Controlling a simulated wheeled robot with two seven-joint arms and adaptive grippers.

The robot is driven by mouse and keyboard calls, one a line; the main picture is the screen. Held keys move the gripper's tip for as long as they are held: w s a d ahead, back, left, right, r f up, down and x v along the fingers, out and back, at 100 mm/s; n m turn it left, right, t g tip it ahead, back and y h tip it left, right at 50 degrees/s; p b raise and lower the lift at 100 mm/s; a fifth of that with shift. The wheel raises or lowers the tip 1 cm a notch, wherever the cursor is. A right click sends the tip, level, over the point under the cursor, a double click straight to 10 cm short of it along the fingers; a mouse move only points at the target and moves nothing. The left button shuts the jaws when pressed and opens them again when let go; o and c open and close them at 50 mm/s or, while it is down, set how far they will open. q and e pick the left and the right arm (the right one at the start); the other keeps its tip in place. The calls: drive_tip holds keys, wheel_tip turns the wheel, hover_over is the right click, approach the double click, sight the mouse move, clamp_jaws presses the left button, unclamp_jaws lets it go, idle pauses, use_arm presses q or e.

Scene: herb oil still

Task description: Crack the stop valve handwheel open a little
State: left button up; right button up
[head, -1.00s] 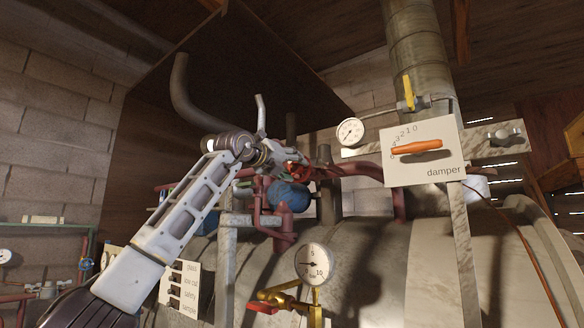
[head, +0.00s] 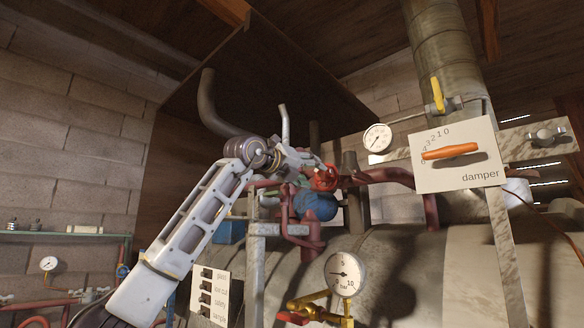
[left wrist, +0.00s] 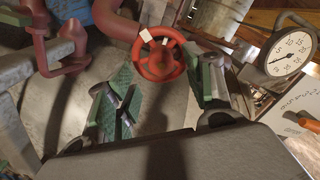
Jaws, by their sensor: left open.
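The stop valve handwheel (left wrist: 160,58) is a red spoked wheel on a dark red pipe. In the left wrist view it lies just ahead of my left gripper's fingertips, roughly centred between them. In the head view the handwheel (head: 326,180) shows small, partly covered by the gripper. My left gripper (left wrist: 165,88) is open, with one green-padded finger on each side and nothing between the pads. In the head view the left gripper (head: 308,164) reaches in from the left, close to the wheel. Contact with the rim cannot be told. My right gripper is not in view.
Dark red pipes (head: 395,175) and a blue round body (head: 316,205) crowd the wheel. A dial gauge (head: 377,137) and the damper plate (head: 455,155) stand to the right. A pressure gauge (head: 345,273) and a grey post (head: 257,260) are below.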

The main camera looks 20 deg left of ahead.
use_arm(q)
drive_tip(key=v, duration=0.7)
idle(0.9)
